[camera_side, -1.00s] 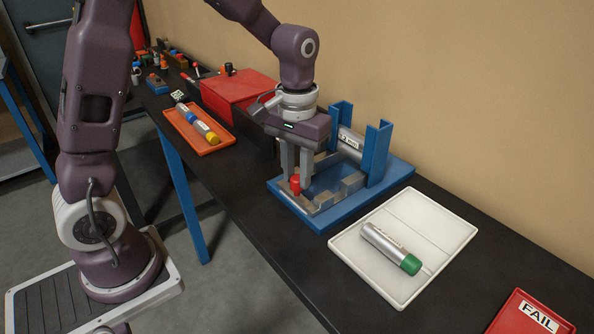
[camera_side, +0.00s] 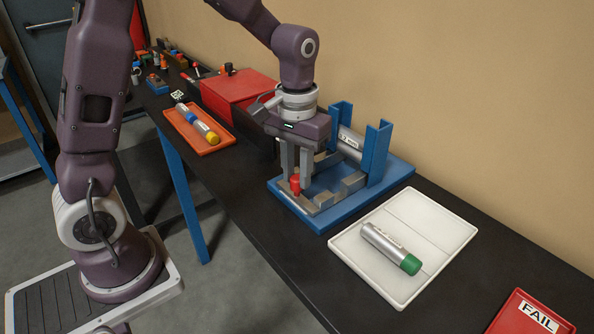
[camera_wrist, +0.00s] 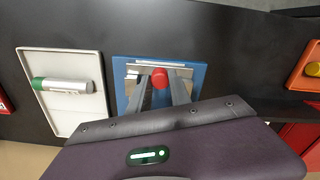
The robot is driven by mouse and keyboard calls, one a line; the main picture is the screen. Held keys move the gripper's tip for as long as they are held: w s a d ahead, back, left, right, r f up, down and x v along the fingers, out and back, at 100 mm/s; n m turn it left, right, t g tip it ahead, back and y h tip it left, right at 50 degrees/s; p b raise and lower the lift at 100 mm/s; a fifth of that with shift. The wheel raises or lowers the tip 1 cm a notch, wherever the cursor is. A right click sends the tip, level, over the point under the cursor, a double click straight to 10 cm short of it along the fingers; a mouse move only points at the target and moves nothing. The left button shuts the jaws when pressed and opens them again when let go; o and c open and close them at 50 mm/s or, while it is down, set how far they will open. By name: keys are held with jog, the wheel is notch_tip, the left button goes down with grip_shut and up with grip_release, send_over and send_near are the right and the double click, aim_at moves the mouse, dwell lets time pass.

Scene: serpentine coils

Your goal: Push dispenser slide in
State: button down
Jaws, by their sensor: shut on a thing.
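The dispenser (camera_side: 335,208) is a blue base with two blue uprights and grey metal blocks, standing on the black bench. A silver cylinder with a label (camera_side: 350,140) lies between the uprights. The slide is a grey metal piece (camera_side: 320,203) at the front with a red knob (camera_side: 295,184). My gripper (camera_side: 295,186) points down and is shut on the red knob. In the wrist view the red knob (camera_wrist: 159,78) sits between my two fingers, over the blue base (camera_wrist: 200,72). My fingers hide part of the slide.
A white tray (camera_side: 445,215) to the right holds a silver cylinder with a green end (camera_side: 391,248). An orange tray (camera_side: 215,148) with cylinders and a red box (camera_side: 240,95) stand to the left.

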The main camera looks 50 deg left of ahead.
dwell(0.3)
jog(key=w, duration=1)
jog(key=shift+w, duration=0.15)
jog(key=shift+r, duration=0.1)
jog(key=c, duration=1.2)
grip_release()
notch_tip(320, 180, up, 7)
